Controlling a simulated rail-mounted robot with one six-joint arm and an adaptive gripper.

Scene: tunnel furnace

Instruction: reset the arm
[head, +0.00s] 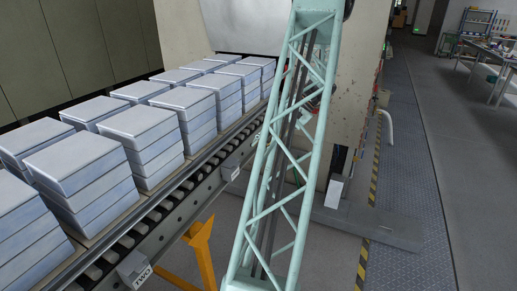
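A pale green lattice column (280,150), which seems to be part of my own body, stands upright across the middle of the head view. A small dark and red part shows behind it near its right edge, and I cannot tell what it is. My gripper is not in the head view. The rest of my arm cannot be made out either.
Stacks of silvery blocks (85,165) stand in two rows on a roller conveyor (165,225) leading into the furnace (355,75). A yellow support leg (203,250) stands under it. The floor walkway (412,170) on the right is clear. Workbenches (490,55) stand far right.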

